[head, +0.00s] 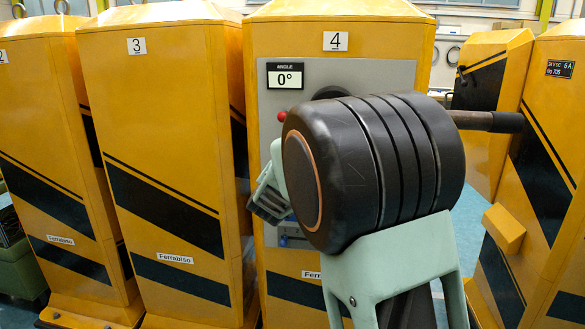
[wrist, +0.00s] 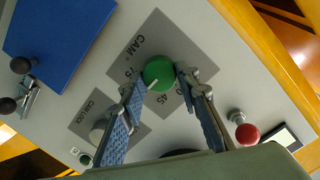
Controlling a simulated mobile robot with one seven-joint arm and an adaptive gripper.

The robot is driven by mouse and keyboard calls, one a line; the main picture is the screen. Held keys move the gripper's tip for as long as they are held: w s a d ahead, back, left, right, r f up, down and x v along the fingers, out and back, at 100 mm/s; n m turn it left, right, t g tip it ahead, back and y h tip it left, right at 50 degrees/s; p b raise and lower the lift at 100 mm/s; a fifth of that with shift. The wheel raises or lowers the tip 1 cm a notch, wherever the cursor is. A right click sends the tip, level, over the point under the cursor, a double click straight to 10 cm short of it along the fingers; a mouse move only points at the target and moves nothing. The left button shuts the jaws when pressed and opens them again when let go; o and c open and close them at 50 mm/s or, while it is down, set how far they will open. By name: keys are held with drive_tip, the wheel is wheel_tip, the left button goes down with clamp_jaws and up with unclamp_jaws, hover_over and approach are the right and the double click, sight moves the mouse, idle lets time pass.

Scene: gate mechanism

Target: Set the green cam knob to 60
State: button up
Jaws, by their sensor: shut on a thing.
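The green cam knob (wrist: 158,72) sits on a dark grey square plate (wrist: 187,42) marked CAM in the wrist view. A white pointer line on the knob points down and left. My gripper (wrist: 162,80) is shut on the knob, with one finger on each side. In the head view my arm hides the knob and much of the panel (head: 385,75). The ANGLE display (head: 286,76) on the cabinet marked 4 reads 0°. The display also shows, edge on and unreadable, in the wrist view (wrist: 284,138).
A red ball knob (wrist: 247,134) stands right of my fingers. A smaller grey plate with a pale knob (wrist: 98,130) lies to the left, close to my left finger. A blue plate (wrist: 58,35) and black ball knobs (wrist: 20,65) are at the far left. Yellow cabinets (head: 155,120) stand alongside.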

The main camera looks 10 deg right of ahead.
idle(0.3)
drive_tip(key=o, duration=1.2)
drive_tip(key=shift+c, duration=0.2)
drive_tip(key=v, duration=1.2)
